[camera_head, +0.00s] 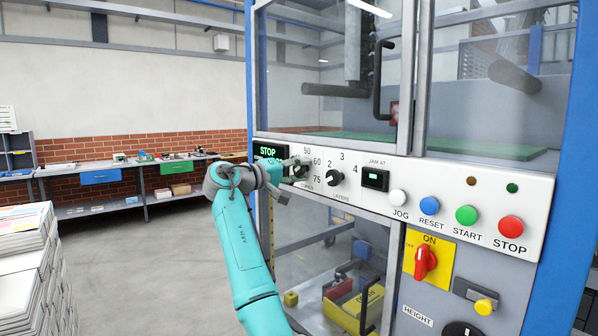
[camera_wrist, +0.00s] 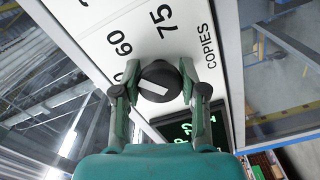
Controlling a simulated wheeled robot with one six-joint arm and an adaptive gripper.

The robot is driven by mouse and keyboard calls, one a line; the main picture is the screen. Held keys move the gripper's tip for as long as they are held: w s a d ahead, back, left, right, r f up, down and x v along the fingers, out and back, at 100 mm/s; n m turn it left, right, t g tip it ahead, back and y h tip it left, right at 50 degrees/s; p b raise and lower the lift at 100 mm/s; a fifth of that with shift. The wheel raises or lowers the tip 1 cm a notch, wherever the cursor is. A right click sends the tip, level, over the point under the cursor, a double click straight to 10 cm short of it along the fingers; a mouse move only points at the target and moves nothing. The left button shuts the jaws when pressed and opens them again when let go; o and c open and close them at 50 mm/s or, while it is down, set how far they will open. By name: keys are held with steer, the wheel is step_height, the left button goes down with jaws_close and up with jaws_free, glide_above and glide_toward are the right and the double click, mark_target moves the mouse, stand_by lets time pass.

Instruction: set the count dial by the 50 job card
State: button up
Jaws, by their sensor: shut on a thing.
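The count dial is a black round knob with a white bar in the wrist view (camera_wrist: 156,84), above the word COPIES on the white panel (camera_head: 430,185). The numbers 60 and 75 show beside it; in the head view 50, 60 and 75 are readable. My gripper (camera_wrist: 158,78) is shut on the knob, one finger on each side. The white bar lies slantwise across the knob; I cannot tell which end is the pointer. No job card is recognisable in either view.
The layers dial (camera_head: 335,177) sits just right of my gripper, then the JAM AT display (camera_head: 375,179). A green-lit STOP display (camera_head: 268,150) is close on the left. Coloured buttons line the right. Newspaper stacks (camera_head: 25,265) stand at far left; the floor between is clear.

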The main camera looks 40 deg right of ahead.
steer(key=n, duration=0.5)
steer(key=shift+n, duration=2.6)
steer(key=o, duration=1.1)
steer(key=shift+o, duration=0.2)
steer(key=a, duration=1.2)
steer(key=shift+s, duration=0.15)
